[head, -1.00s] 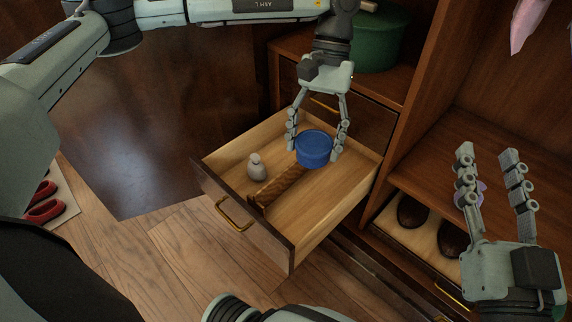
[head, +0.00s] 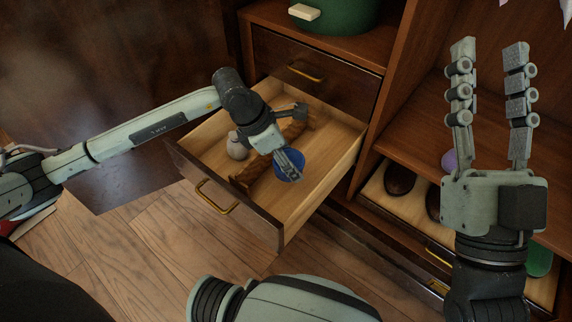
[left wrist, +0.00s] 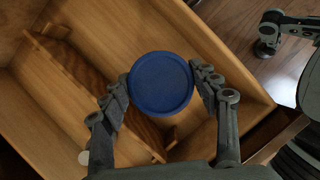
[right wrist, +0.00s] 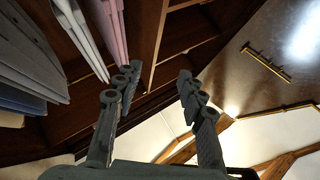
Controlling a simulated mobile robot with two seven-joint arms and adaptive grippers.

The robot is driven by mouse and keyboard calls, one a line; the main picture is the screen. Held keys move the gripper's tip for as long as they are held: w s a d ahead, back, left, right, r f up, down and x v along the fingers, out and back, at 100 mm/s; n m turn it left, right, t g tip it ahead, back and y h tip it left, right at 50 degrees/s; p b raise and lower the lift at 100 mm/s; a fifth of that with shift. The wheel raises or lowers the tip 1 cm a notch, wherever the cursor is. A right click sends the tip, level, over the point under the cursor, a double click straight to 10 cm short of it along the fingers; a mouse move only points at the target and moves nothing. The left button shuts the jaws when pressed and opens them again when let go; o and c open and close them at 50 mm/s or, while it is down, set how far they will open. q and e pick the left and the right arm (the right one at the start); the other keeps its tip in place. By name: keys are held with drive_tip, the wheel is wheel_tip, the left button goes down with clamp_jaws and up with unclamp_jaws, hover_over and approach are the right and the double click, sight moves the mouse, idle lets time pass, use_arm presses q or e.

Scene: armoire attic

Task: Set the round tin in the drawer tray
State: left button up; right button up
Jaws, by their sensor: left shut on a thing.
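The round tin (head: 291,166) is blue, with a flat round top; it also shows in the left wrist view (left wrist: 161,82). My left gripper (head: 293,140) is shut on it, one finger on each side in the left wrist view. The tin is over the inside of the open drawer (head: 320,180), in front of a brown wooden bar (head: 246,179) lying across the drawer floor. I cannot tell whether the tin touches the floor. My right gripper (head: 489,52) is open and empty, raised at the right; it also shows in the right wrist view (right wrist: 155,82).
A small pale, rounded object (head: 237,147) stands in the drawer left of the bar. A green container (head: 335,15) is on the shelf behind. Dark shoes (head: 399,179) and a purple item (head: 449,160) are at right. Hanging clothes (right wrist: 85,35) show in the right wrist view.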

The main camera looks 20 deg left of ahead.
use_arm(q)
wheel_tip(320, 180, down, 7)
drive_tip(key=shift+f+b, duration=0.2)
drive_tip(key=shift+b, duration=0.4)
drive_tip(key=shift+f, duration=0.3)
drive_tip(key=o, duration=1.2)
use_arm(e)
drive_tip(key=shift+s+d+r+t, duration=0.3)
drive_tip(key=shift+s+r+t, duration=0.2)
drive_tip(key=shift+s+t, duration=0.1)
drive_tip(key=shift+s+d+r+t, duration=0.3)
drive_tip(key=shift+s+r+t, duration=0.2)
drive_tip(key=shift+t, duration=0.1)
use_arm(q)
drive_tip(key=p+v, duration=0.2)
drive_tip(key=v, duration=1)
drive_tip(key=shift+s, duration=0.1)
use_arm(e)
drive_tip(key=w+f+g, duration=0.1)
drive_tip(key=w+a+f+g, duration=0.1)
drive_tip(key=w+f+g, duration=0.1)
drive_tip(key=shift+a, duration=0.35)
